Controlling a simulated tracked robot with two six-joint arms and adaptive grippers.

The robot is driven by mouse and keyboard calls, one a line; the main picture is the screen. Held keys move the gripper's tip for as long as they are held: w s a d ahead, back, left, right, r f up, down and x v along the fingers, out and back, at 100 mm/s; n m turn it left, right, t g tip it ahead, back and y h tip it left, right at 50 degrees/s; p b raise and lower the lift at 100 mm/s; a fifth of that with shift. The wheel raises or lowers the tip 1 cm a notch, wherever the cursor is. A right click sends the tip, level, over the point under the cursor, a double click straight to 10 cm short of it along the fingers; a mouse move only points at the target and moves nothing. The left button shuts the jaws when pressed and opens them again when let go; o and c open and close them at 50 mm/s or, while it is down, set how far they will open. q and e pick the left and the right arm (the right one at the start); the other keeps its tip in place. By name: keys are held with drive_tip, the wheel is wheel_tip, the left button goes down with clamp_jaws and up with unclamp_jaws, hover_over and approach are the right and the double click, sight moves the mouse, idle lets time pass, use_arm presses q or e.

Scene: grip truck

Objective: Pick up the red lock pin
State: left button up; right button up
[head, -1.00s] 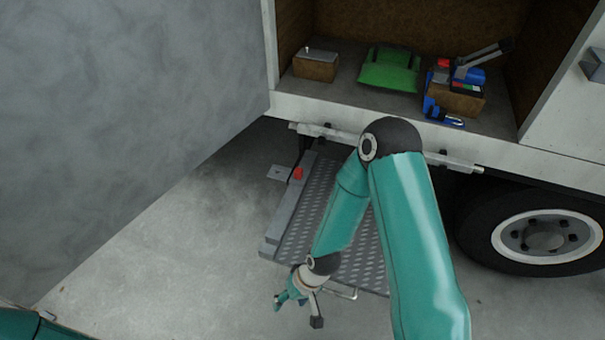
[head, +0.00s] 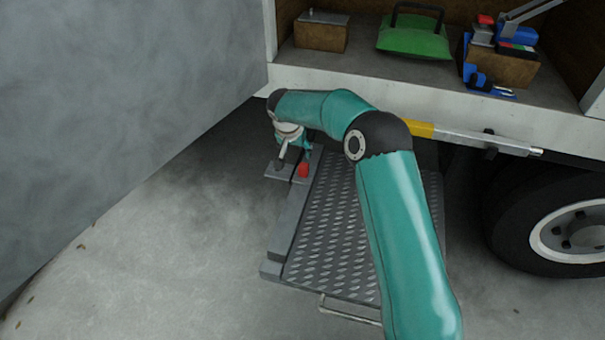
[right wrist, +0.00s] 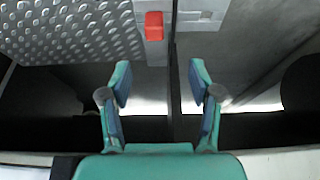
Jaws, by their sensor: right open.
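The red lock pin (head: 303,170) stands at the upper left side of the grey tread-plate step. It also shows in the right wrist view (right wrist: 154,26), at the top centre, beyond the fingertips and a little left of the gap between them. My right gripper (head: 294,160) is just left of and above the pin in the head view, partly hidden by its own wrist. In the right wrist view its two fingers (right wrist: 160,85) are spread with nothing between them. The pin appears apart from the fingers. My left gripper is in neither view.
The tread-plate step (head: 335,235) lies below the truck's open compartment. A brown box (head: 321,36), a green bag (head: 412,40) and a box with tools (head: 505,68) sit inside. A grey panel (head: 130,90) fills the left. A wheel (head: 570,230) stands at right.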

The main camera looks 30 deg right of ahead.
sight(303, 166)
drive_tip(key=x, duration=0.8)
drive_tip(key=shift+s+d, duration=0.25)
drive_tip(key=shift+d, duration=0.05)
drive_tip(key=shift+s+b+x, duration=0.2)
drive_tip(key=shift+b+x, duration=0.2)
drive_tip(key=shift+x, duration=2.5)
drive_tip(key=shift+a, duration=0.1)
clamp_jaws()
